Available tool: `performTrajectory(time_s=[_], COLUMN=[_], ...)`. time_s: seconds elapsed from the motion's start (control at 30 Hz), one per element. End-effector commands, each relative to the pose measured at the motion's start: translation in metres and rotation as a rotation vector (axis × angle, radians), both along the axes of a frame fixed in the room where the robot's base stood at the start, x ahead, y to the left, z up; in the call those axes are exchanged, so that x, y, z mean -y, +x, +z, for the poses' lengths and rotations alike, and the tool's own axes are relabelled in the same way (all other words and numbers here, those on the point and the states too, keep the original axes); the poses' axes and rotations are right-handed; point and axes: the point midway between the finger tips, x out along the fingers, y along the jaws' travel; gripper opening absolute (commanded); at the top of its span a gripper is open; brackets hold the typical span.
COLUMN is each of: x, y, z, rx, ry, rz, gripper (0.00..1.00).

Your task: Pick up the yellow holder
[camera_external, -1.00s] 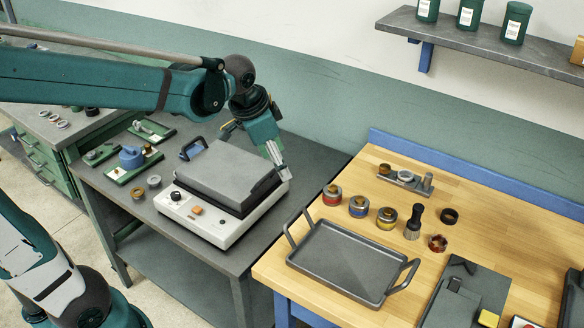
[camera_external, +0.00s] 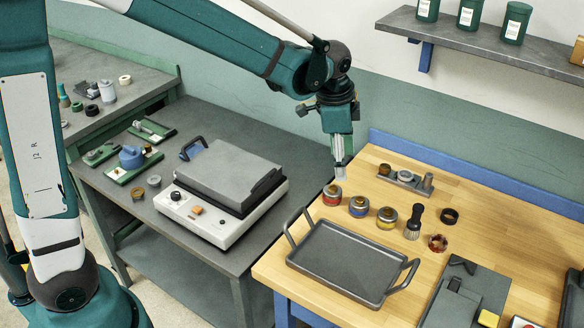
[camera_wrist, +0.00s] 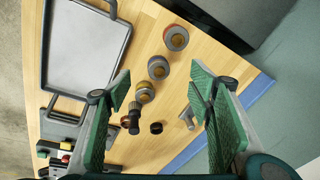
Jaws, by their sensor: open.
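The yellow holder (camera_external: 387,218) is a round grey piece with a yellow band, standing on the wooden table at the right end of a row of three. In the wrist view the yellow holder (camera_wrist: 145,92) shows between my fingers, nearer the left one. My gripper (camera_external: 340,172) is open and empty, above the table's back left part. In the external view it appears just above the red holder (camera_external: 332,194), up and left of the yellow one. The wrist view shows my gripper's (camera_wrist: 158,92) two green finger pads spread apart.
The blue holder (camera_external: 358,206) stands between the red and yellow ones. A dark tray (camera_external: 345,262) is in front. A grey fixture (camera_external: 406,179) lies behind.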

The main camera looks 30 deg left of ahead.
Motion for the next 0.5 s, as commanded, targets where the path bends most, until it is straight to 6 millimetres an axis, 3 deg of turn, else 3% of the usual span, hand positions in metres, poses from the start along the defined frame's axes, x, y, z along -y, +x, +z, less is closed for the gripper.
performTrajectory(time_s=[0.5], x=[0.078], y=[0.035], z=[-0.032], rx=[-0.086], ry=[0.059], rz=[-0.255], gripper=[0.53])
